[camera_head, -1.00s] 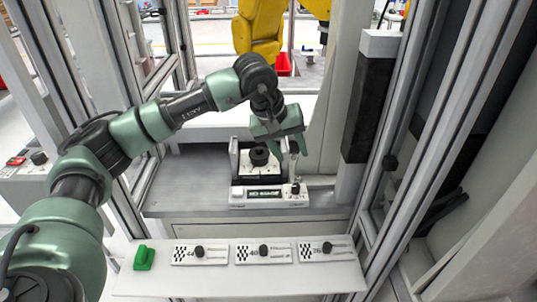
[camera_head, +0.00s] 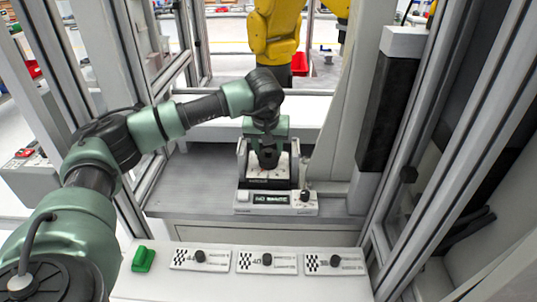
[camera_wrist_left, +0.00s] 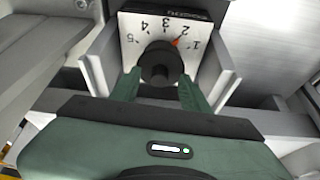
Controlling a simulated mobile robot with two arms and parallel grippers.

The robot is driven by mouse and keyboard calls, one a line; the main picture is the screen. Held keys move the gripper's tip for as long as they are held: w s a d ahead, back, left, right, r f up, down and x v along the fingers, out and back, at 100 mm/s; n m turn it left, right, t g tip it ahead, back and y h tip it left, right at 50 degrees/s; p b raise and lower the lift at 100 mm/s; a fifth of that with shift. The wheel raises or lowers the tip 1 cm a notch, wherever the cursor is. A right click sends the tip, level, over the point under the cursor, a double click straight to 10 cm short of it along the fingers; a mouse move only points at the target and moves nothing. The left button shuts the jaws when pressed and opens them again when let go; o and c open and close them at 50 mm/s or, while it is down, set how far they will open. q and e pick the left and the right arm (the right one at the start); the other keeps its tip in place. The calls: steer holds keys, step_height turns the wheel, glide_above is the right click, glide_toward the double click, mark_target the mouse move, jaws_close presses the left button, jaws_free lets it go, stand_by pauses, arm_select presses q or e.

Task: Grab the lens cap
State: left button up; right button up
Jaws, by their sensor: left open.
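A black round cap-like piece (camera_wrist_left: 160,64), which I take for the lens cap, sits on a white plate (camera_wrist_left: 133,22) marked with numbers and a red mark in the left wrist view. My left gripper (camera_wrist_left: 158,92) is open, with one green finger on each side of the piece's near part. I cannot tell whether the fingers touch it. In the head view my left gripper (camera_head: 267,158) is over the small stand (camera_head: 258,184) and hides most of the black piece. My right gripper is not in view.
A white control box (camera_head: 243,209) with a display and a black knob stands in front of the stand. Light side walls (camera_wrist_left: 97,72) flank the plate. A front shelf holds a green block (camera_head: 143,259) and several cards with black knobs (camera_head: 267,259).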

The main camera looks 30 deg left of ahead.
arm_select(q)
jaws_close()
steer(key=shift+r, duration=0.1)
